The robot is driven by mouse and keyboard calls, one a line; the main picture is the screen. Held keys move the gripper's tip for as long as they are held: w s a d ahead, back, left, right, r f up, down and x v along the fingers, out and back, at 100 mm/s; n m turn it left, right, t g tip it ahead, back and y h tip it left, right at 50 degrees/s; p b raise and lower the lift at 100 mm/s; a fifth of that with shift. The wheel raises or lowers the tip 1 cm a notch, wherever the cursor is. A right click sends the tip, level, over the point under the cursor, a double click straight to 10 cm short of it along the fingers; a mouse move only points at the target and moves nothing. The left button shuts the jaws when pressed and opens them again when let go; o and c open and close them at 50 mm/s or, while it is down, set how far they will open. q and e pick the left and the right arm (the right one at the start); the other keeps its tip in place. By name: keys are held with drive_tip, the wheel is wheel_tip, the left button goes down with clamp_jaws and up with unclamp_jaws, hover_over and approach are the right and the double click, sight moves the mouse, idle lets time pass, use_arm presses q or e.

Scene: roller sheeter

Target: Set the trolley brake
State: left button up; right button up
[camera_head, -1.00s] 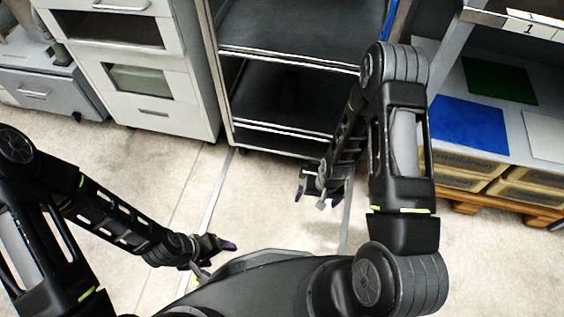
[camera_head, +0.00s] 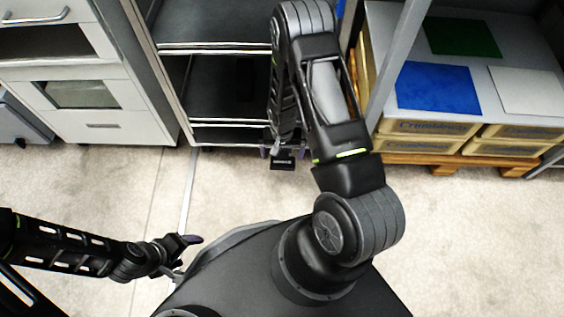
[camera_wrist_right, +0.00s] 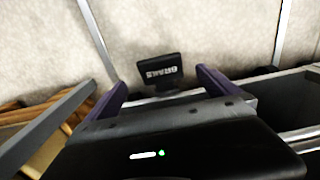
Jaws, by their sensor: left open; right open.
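The trolley (camera_head: 212,122) is a metal frame with dark shelves at the top centre of the head view. Its brake pedal (camera_head: 283,163) is a small black plate with white lettering, low at the trolley's front. In the right wrist view the pedal (camera_wrist_right: 160,72) shows between and just beyond the purple fingertips. My right gripper (camera_head: 282,151) is open and empty close to the pedal; contact cannot be told. My right arm hides part of the trolley. My left gripper (camera_head: 188,252) is open and empty over the floor at lower left.
A grey drawer cabinet (camera_head: 95,100) stands left of the trolley. At right, a rack holds cartons (camera_head: 425,128) on a wooden pallet (camera_head: 440,160), with blue (camera_head: 438,88), green and white sheets above. The floor (camera_head: 480,240) at lower right is clear.

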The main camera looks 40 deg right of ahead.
sight(283, 165)
wheel_tip(283, 165, down, 7)
drive_tip(key=shift+f+b, duration=0.15)
drive_tip(key=shift+b, duration=1.1)
drive_tip(key=c, duration=2)
